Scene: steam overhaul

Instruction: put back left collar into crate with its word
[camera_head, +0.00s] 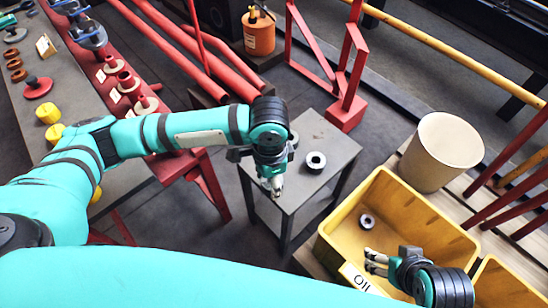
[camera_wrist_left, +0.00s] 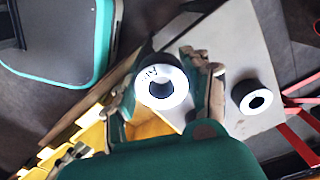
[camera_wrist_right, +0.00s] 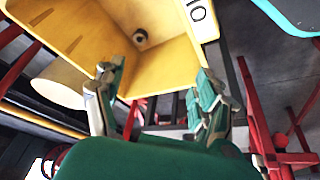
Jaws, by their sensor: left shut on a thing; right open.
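My left gripper (camera_head: 277,188) is shut on a pale ring-shaped collar (camera_wrist_left: 162,88), held over the small grey table. The collar has dark writing on its face, too small to read surely. A second collar (camera_head: 316,161) lies on the table and shows in the left wrist view (camera_wrist_left: 258,97). A yellow crate (camera_head: 330,232) stands right of the table, with a white label (camera_head: 360,279) that seems to read "OIL". Another collar (camera_head: 367,221) lies inside this crate. My right gripper (camera_head: 374,262) is open and empty over the crate's near side.
The small grey table (camera_head: 326,133) has bare top around its collar. A second yellow crate (camera_head: 495,283) is partly seen at the lower right. A cream bucket (camera_head: 440,152) stands behind the first crate. A long workbench (camera_head: 75,95) with several parts runs along the left.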

